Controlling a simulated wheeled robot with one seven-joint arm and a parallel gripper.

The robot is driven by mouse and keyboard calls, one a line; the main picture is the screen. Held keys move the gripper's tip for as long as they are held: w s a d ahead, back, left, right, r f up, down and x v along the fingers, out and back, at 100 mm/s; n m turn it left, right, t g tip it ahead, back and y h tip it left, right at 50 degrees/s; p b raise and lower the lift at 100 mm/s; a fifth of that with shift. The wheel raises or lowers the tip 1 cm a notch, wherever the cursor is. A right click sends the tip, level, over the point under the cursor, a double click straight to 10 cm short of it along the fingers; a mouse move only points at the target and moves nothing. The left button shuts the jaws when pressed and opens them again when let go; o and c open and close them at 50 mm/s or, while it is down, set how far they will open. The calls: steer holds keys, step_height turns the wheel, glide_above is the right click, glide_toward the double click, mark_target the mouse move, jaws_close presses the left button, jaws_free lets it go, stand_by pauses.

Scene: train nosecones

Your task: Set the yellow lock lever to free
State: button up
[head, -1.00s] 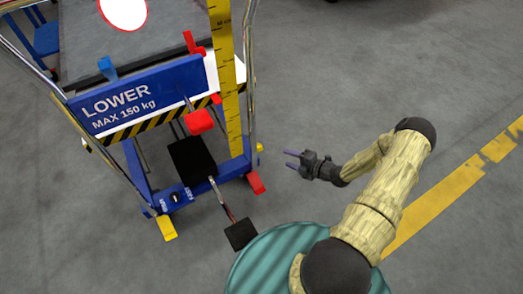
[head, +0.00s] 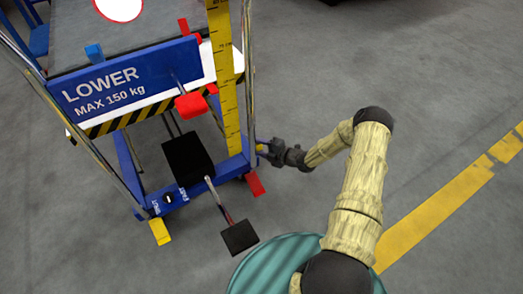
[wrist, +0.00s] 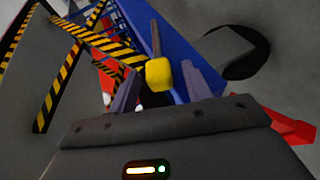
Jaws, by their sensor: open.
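A yellow knob (wrist: 159,73) on a thin dark stem shows in the wrist view; I take it as the lock lever's end. It lies between the two fingers of my gripper (wrist: 162,84), which are open and stand apart on either side of it. Whether either finger touches it I cannot tell. In the head view my gripper (head: 262,148) is at the right end of the blue base frame of the lift cart (head: 234,166). Only a small bit of yellow shows there; the gripper hides most of the lever.
A red pedal (head: 255,184) sits just below my gripper, and a yellow pedal (head: 159,231) at the cart's lower left. A black foot pedal (head: 239,237) juts toward me. The red handle (head: 191,105) hangs higher up. Grey floor (head: 410,90) to the right is clear.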

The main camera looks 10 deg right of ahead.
jaws_close()
